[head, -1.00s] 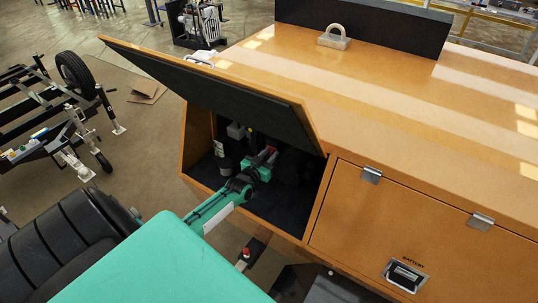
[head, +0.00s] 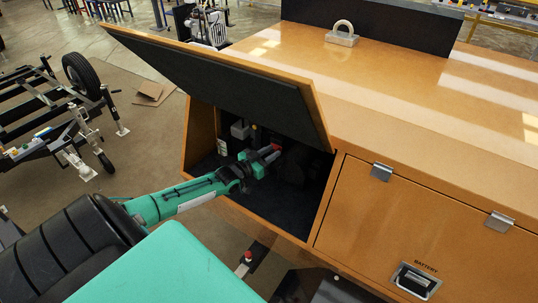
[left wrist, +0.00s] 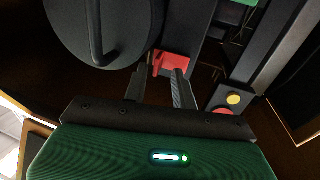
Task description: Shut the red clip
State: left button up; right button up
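The red clip (left wrist: 174,66) shows in the left wrist view, just beyond and between the fingertips of my left gripper. It is a small red piece beside a large dark round part. In the head view the red clip (head: 277,148) is a small red spot at the gripper's tip inside the open compartment. My left gripper (left wrist: 160,88) has its two fingers apart, with a gap between them; whether they touch the clip I cannot tell. In the head view my left gripper (head: 268,158) reaches into the compartment. My right gripper is not in view.
The orange cabinet (head: 420,130) has a raised door (head: 220,80) above the compartment, close over my arm. A yellow button (left wrist: 234,99) and a red button (left wrist: 222,112) sit right of the gripper. A closed battery door (head: 360,215) is to the right.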

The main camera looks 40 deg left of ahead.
pick_arm(q)
jog(key=shift+s+a+f+m+g+h+b, duration=0.1)
jog(key=shift+a+m+g+h+b, duration=0.15)
jog(key=shift+m+h+b, duration=0.5)
jog(key=shift+s+a+r+m+g+h+b, duration=0.15)
jog(key=shift+a+m+h+b, duration=0.2)
jog(key=shift+h+b, duration=0.75)
jog(key=shift+s+a+f+m+g+h+b, duration=0.15)
jog(key=shift+m+h+b, duration=0.45)
jog(key=shift+b, duration=0.7)
jog(key=v, duration=1.3)
jog(key=d+f+m+g+b, duration=0.1)
jog(key=d+f+m, duration=0.3)
jog(key=d, duration=0.4)
jog(key=w+d+f+m+g+y+b, duration=0.1)
jog(key=d+f+m+b, duration=0.2)
jog(key=d, duration=0.4)
jog(key=shift+w+d+f+m+b, duration=0.25)
jog(key=shift+d+f+m+b, duration=0.15)
jog(key=shift+m+b, duration=0.2)
jog(key=shift+s, duration=0.1)
